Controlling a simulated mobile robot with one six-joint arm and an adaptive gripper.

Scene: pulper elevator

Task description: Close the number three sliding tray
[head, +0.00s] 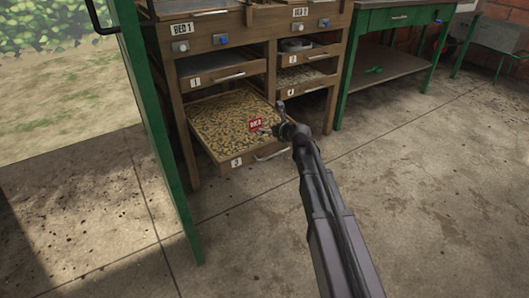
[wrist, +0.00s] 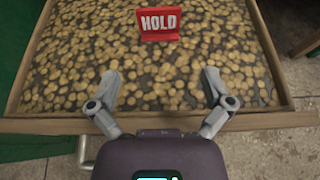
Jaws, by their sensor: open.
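The number three sliding tray (head: 212,150) is pulled out of the wooden cabinet at its lower left, with its front labelled 3 and a metal handle (head: 272,152). It is covered with small tan beans. A red HOLD sign (head: 255,125) stands on the beans; it also shows in the wrist view (wrist: 158,24). My gripper (head: 268,130) is over the front part of the tray. In the wrist view my gripper (wrist: 160,82) has its fingers spread wide, with nothing between them, above the beans near the front board (wrist: 60,126). Whether the fingers touch the beans is unclear.
Tray 1 (head: 222,72) is above, and trays 2 (head: 300,55) and 4 (head: 302,77) are to the right in the cabinet. A green post (head: 160,130) stands close on the left. A green table (head: 395,50) is at right. The concrete floor in front (head: 420,180) is clear.

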